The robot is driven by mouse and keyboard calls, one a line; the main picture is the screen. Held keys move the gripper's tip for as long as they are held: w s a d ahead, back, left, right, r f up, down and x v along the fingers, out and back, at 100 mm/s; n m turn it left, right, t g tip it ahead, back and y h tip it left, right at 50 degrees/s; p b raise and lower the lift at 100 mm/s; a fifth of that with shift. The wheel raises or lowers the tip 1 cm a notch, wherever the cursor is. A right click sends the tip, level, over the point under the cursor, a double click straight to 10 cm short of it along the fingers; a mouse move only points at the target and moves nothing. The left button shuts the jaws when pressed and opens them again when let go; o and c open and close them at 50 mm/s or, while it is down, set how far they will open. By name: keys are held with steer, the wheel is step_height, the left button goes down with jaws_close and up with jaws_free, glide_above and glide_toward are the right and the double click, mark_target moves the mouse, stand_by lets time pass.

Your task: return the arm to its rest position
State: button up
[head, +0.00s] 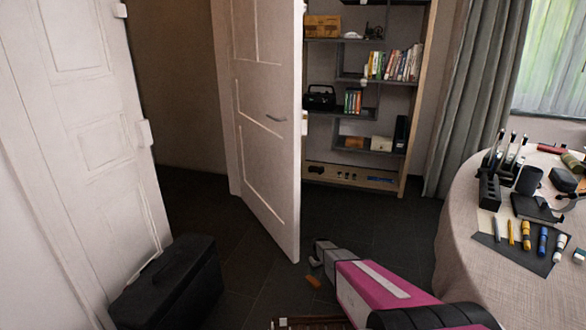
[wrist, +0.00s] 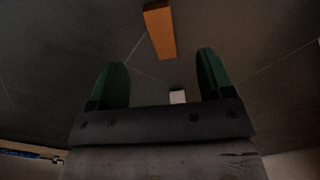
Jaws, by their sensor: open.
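My pink and white arm (head: 370,285) reaches out from the bottom of the head view. My gripper (head: 316,256) is at its far end, low over the dark floor. In the wrist view my gripper (wrist: 162,75) has its two green fingers spread wide apart, with nothing held between them. An orange-brown block (wrist: 160,30) lies on the floor beyond the fingertips. It also shows in the head view (head: 313,281), just below the gripper. A small pale piece (wrist: 177,97) shows between the fingers near their base; I cannot tell what it is.
A round cloth-covered table (head: 455,215) with pens, a mug and tools stands at the right. A black case (head: 170,285) is on the floor at the left. A white door (head: 268,130) stands open ahead, beside a shelf (head: 420,110). Floor between door and table is mostly clear.

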steer(key=s+r+m, duration=0.2)
steer(key=s+r, duration=0.9)
steer(key=r, duration=0.3)
steer(key=s+d+r+m, duration=0.1)
steer(key=s+r, duration=1)
steer(key=r, duration=0.2)
steer(key=s+r+m, duration=0.2)
steer(key=s+r, duration=0.9)
steer(key=r, duration=0.3)
steer(key=shift+d+r+m, duration=0.3)
